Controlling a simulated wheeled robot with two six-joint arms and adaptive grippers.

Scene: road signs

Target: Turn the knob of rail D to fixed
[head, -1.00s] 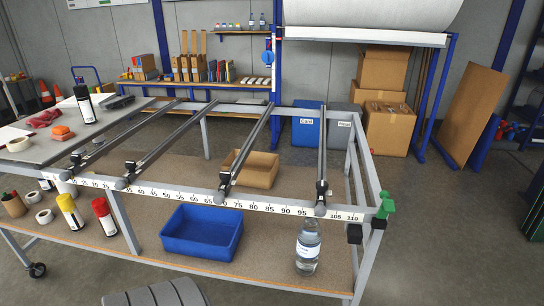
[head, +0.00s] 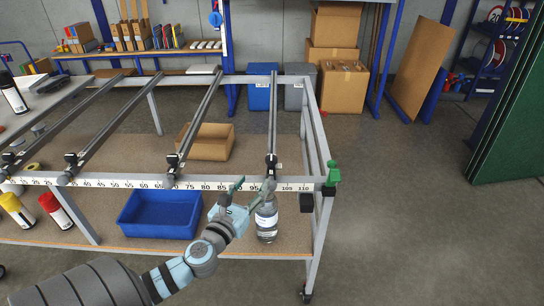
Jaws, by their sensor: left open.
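Several dark rails run from front to back across the grey frame. The rightmost rail (head: 273,120), which I take to be rail D, ends at the front near 95 to 100 on the scale strip (head: 215,186). A small black knob fitting (head: 271,163) sits on its front end; its setting is too small to read. My left gripper (head: 252,190) is open, its fingers pointing up in front of the scale strip, just left of and below that fitting. No contact with the knob can be made out. My right gripper is out of view.
A water bottle (head: 267,220) stands on the lower shelf behind my left gripper. A blue bin (head: 159,214) and a cardboard box (head: 206,142) are nearby. A green clamp (head: 333,174) sits at the frame's right corner. Floor is clear to the right.

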